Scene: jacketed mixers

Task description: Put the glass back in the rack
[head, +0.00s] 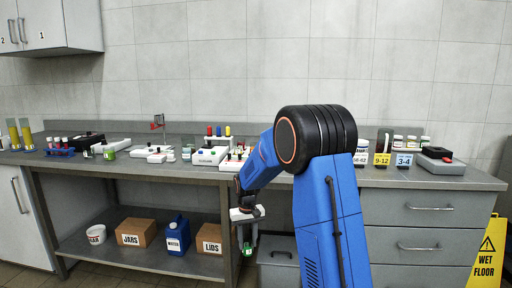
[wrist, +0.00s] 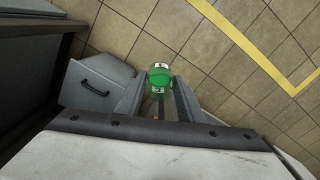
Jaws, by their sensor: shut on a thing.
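My gripper (head: 246,240) hangs low in front of the bench's front edge in the head view, below the bench top. It is shut on a small glass with a green band (wrist: 160,76). In the wrist view the glass sits between the fingertips, with pale marks on the green. It also shows small and green below my gripper in the head view (head: 247,250). A blue rack with several capped tubes (head: 60,152) stands at the left of the bench. I cannot tell which rack belongs to the glass.
White mixers (head: 209,155) and other devices crowd the bench top (head: 270,173). Another green-banded glass (head: 108,153) stands left of them. The lower shelf (head: 110,257) holds boxes, a tub and a blue can. A grey drawer unit (head: 430,215) and a yellow wet-floor sign (head: 487,258) stand right.

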